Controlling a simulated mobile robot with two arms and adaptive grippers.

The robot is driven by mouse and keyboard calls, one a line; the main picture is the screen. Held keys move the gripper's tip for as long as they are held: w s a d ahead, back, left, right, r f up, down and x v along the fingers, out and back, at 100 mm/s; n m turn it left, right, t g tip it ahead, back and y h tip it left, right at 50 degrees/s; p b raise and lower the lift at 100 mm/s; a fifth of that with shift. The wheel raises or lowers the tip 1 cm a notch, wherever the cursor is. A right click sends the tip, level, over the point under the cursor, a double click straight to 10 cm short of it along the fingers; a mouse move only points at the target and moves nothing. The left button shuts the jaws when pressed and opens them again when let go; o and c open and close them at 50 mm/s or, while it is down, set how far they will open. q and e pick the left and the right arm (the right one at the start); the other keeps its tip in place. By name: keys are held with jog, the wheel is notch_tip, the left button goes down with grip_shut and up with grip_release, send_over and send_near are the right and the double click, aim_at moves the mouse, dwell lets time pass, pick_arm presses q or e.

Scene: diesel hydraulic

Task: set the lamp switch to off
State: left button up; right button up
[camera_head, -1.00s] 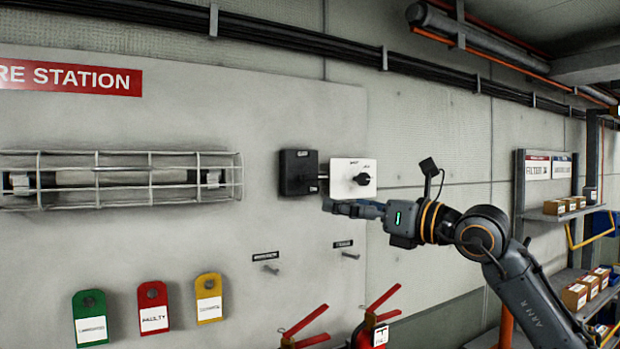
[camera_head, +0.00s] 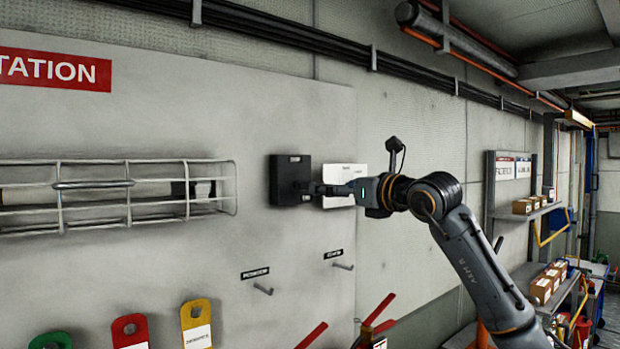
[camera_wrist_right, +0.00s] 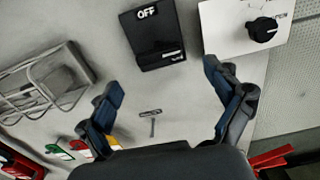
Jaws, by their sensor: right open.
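A black box (camera_head: 283,168) is mounted on the grey wall panel. In the right wrist view the black box (camera_wrist_right: 152,38) reads "OFF" near its top and has a light bar low on its face. Beside it is a white plate (camera_head: 345,173) with a black rotary knob (camera_wrist_right: 262,29). No label visible here identifies the lamp switch. My right gripper (camera_head: 308,188) is in front of the box and plate in the head view, hiding the knob. In the wrist view my right gripper (camera_wrist_right: 168,92) is open and empty, its fingers below the box. Contact cannot be told.
A wire cage (camera_head: 125,190) projects from the panel at the left. Two pegs, one of them a hook (camera_head: 262,289), stick out below the box. Coloured tags (camera_head: 196,322) hang lower left. Shelves with boxes (camera_head: 541,290) stand at the right.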

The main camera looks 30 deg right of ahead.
aim_at(304, 185)
jog(key=w+p, duration=0.1)
jog(key=w, duration=0.1)
jog(key=w+p, duration=0.1)
jog(key=w, duration=0.2)
jog(key=w+a+p, duration=0.1)
jog(key=w, duration=0.2)
jog(key=shift+w, duration=0.15)
pick_arm(q)
jog(key=w+r, duration=0.1)
jog(key=r, duration=0.1)
jog(key=w+r, duration=0.1)
jog(key=r, duration=0.1)
jog(key=shift+w, duration=0.15)
pick_arm(e)
jog(key=shift+w, duration=0.15)
jog(key=shift+f, duration=0.1)
jog(key=shift+c, duration=0.2)
pick_arm(q)
jog(key=shift+s, duration=0.5)
pick_arm(e)
jog(key=c, duration=1.1)
